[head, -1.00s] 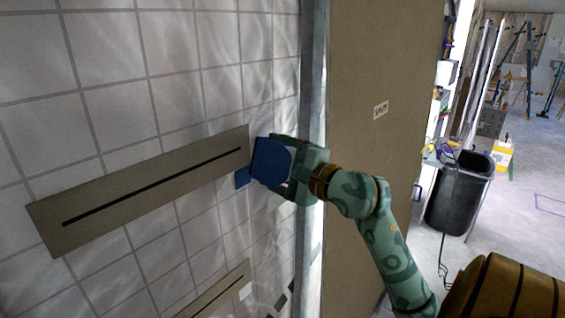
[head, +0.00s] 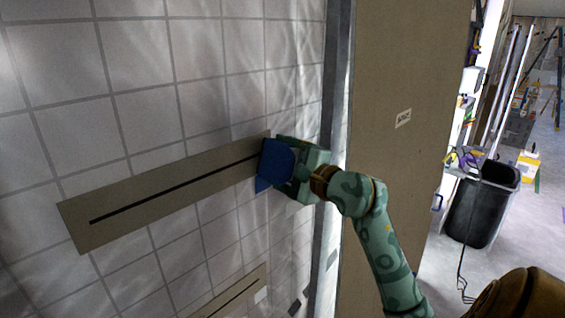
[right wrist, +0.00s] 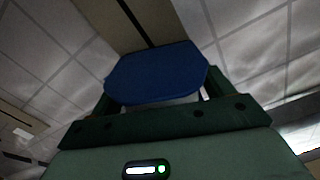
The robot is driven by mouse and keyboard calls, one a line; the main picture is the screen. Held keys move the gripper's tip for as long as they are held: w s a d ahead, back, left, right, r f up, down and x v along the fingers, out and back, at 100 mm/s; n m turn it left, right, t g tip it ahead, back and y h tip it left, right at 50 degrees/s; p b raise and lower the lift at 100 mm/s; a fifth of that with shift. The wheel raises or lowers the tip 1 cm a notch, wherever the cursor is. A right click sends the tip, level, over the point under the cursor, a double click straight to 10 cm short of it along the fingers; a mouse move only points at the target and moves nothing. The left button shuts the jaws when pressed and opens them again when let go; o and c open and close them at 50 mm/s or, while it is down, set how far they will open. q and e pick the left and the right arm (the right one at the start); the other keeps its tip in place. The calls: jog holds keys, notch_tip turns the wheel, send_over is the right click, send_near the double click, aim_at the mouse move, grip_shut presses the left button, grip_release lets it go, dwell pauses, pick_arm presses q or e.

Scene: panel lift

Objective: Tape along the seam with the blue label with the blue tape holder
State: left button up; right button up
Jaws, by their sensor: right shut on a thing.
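A tan panel (head: 150,182) on the tiled wall carries a long dark seam (head: 175,189). A small blue label (head: 263,185) shows on the wall just below the panel's right end, partly hidden by the holder. My right gripper (head: 291,166) is shut on the blue tape holder (head: 278,161), which covers the seam's right end; I cannot tell whether it touches the panel. In the right wrist view the blue tape holder (right wrist: 157,72) fills the space ahead of the jaws, with the dark seam (right wrist: 138,22) running away beyond it. My left gripper is out of view.
A second tan panel (head: 225,302) with a dark line and a white label (head: 260,296) sits lower on the wall. A grey vertical post (head: 337,90) and a brown board (head: 400,80) stand to the right. A black bin (head: 482,205) is on the floor beyond.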

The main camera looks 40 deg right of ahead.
jog(key=shift+w, duration=0.85)
